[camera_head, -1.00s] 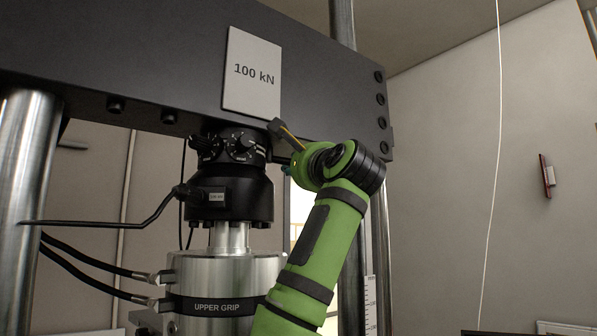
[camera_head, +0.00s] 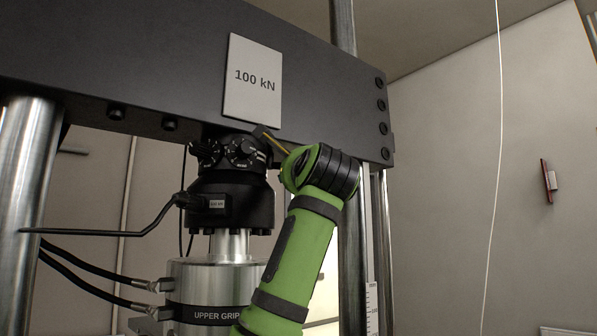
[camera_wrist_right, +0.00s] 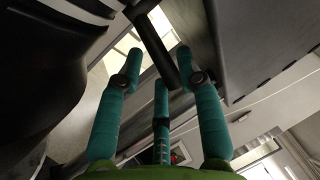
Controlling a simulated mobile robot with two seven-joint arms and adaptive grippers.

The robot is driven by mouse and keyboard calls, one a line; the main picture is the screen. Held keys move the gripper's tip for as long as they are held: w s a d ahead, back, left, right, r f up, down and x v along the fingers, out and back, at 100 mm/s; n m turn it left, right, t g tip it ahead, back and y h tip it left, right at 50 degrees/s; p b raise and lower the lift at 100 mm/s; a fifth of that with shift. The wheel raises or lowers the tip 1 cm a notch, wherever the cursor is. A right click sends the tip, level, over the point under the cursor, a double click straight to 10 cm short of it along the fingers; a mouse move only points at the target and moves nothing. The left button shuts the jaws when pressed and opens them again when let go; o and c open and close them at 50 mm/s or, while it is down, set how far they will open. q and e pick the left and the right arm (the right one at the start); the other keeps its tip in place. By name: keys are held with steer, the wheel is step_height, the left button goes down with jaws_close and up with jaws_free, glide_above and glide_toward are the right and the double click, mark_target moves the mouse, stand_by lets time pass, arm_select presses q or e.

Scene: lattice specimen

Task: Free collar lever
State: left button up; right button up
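The black collar (camera_head: 232,185) with round knobs (camera_head: 243,151) hangs under the dark crosshead, above the steel upper grip (camera_head: 215,282). My right arm (camera_head: 302,250) reaches up beside it on the right; its gripper is mostly hidden behind the green wrist. In the right wrist view my right gripper (camera_wrist_right: 160,72) has its teal fingers spread. A dark bar (camera_wrist_right: 156,42), which looks like the lever, runs down from the top between them, its lower end near the third finger. I see gaps beside the bar but cannot tell about contact. My left gripper is out of view.
The crosshead (camera_head: 160,70) with a "100 kN" plate (camera_head: 253,80) spans above my right wrist. A steel column (camera_head: 26,200) stands at left, another (camera_head: 352,240) behind my arm. Black cables (camera_head: 95,275) enter from the left. The right side is open up to the wall.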

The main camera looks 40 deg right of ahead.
steer(key=v, duration=1.2)
steer(key=shift+w+r, duration=0.1)
